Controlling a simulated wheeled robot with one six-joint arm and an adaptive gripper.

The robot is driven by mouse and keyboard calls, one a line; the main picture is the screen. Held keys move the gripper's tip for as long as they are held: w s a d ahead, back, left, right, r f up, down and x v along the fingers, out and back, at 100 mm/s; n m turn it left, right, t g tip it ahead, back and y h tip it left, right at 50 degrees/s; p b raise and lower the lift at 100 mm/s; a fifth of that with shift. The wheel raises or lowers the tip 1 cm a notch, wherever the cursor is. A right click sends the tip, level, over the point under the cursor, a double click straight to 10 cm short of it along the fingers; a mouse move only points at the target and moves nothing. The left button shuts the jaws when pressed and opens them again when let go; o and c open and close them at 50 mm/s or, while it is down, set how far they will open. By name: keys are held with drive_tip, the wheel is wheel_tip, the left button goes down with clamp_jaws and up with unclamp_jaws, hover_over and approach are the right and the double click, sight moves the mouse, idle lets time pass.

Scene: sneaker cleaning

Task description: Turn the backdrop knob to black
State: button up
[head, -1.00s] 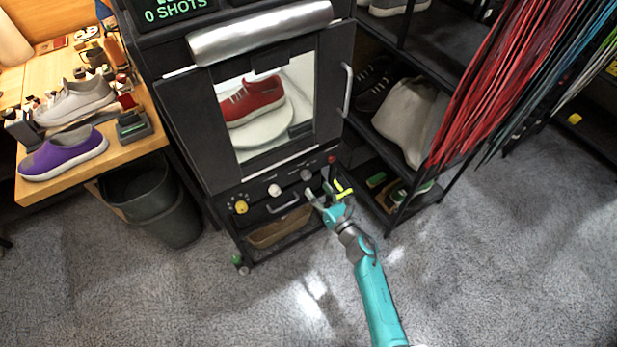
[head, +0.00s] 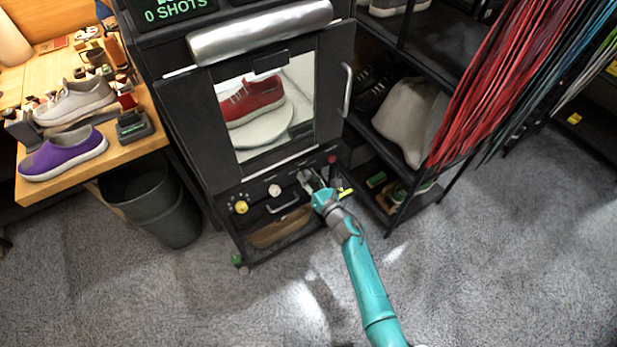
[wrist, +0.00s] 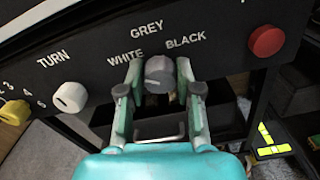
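The backdrop knob (wrist: 159,72) is a round grey knob on the black front panel, below the printed words WHITE, GREY and BLACK. I cannot tell for certain which word it points to. My gripper (wrist: 160,80) is open, with one finger on each side of the knob; small gaps seem to show between fingers and knob. In the head view my gripper (head: 312,182) is at the booth's lower right panel and largely hides the knob.
A white TURN knob (wrist: 71,97) and a yellow numbered knob (wrist: 14,112) lie to the left. A red button (wrist: 266,41) is to the right. A drawer handle (head: 284,204) is below. The black shelf rack (head: 399,200) stands close on the right.

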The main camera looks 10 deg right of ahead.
clamp_jaws()
drive_tip(key=m, duration=0.4)
drive_tip(key=shift+m, duration=0.4)
drive_tip(key=m, duration=0.3)
drive_tip(key=shift+m, duration=0.4)
drive_tip(key=m, duration=0.3)
drive_tip(key=shift+f+m, duration=0.1)
drive_tip(key=shift+m, duration=0.2)
drive_tip(key=m, duration=0.6)
drive_tip(key=shift+d, duration=0.1)
drive_tip(key=m, duration=0.5)
drive_tip(key=shift+f+m, duration=0.1)
drive_tip(key=shift+m, duration=0.2)
